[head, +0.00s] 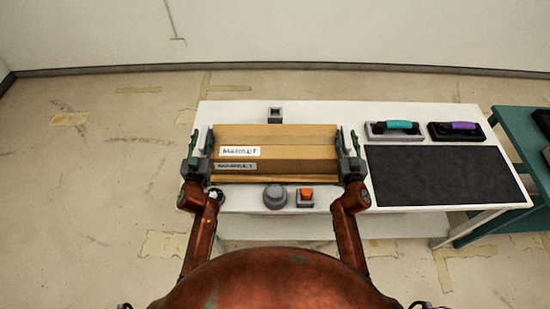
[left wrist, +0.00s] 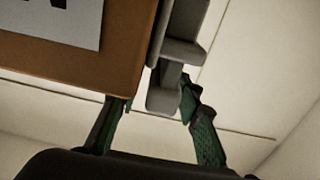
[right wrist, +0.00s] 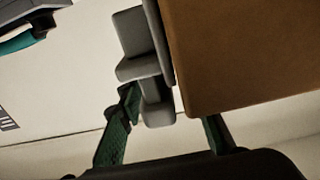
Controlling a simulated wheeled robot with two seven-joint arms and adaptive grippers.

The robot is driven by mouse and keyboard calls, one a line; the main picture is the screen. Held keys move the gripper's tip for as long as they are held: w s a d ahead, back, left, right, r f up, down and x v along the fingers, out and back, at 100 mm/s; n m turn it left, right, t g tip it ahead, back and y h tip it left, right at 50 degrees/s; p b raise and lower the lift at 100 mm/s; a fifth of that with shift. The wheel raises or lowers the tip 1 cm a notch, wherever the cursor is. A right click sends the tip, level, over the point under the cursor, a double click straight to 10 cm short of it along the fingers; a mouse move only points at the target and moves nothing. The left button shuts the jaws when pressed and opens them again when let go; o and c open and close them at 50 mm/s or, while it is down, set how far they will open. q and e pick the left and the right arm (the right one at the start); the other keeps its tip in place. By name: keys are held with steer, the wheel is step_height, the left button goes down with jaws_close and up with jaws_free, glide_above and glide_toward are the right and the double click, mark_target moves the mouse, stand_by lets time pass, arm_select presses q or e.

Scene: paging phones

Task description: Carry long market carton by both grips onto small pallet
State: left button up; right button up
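The long market carton (head: 290,151) is brown, with two white labels, and lies lengthwise over the white table. Grey grips stand at its ends; they show in the left wrist view (left wrist: 180,55) and the right wrist view (right wrist: 135,65). My left gripper (head: 203,153) is at the left grip and my right gripper (head: 350,153) at the right grip. In each wrist view the outer green finger meets the grip; the inner fingertip is hidden at the carton. A thin tan strip (head: 270,180) shows along the carton's front; I cannot tell if it is the small pallet.
The white table (head: 235,112) holds a grey round knob (head: 275,196), an orange-topped button box (head: 305,196) and a small grey block (head: 275,115). To the right are a dark mat (head: 440,175), a teal-handled tool (head: 395,129) and a purple-handled tool (head: 457,130). A green table (head: 515,180) adjoins.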

arm_select(q)
steer(key=shift+o, duration=0.2)
steer(key=shift+s, duration=0.1)
arm_select(e)
steer(key=shift+o, duration=0.2)
arm_select(q)
steer(key=shift+s+f, duration=0.1)
steer(key=shift+s, duration=0.2)
arm_select(e)
steer(key=shift+s, duration=0.15)
arm_select(q)
steer(key=s, duration=1.1)
arm_select(e)
steer(key=s, duration=1.1)
steer(key=shift+s, duration=0.35)
arm_select(q)
steer(key=shift+a, duration=0.1)
arm_select(e)
steer(key=shift+f, duration=0.1)
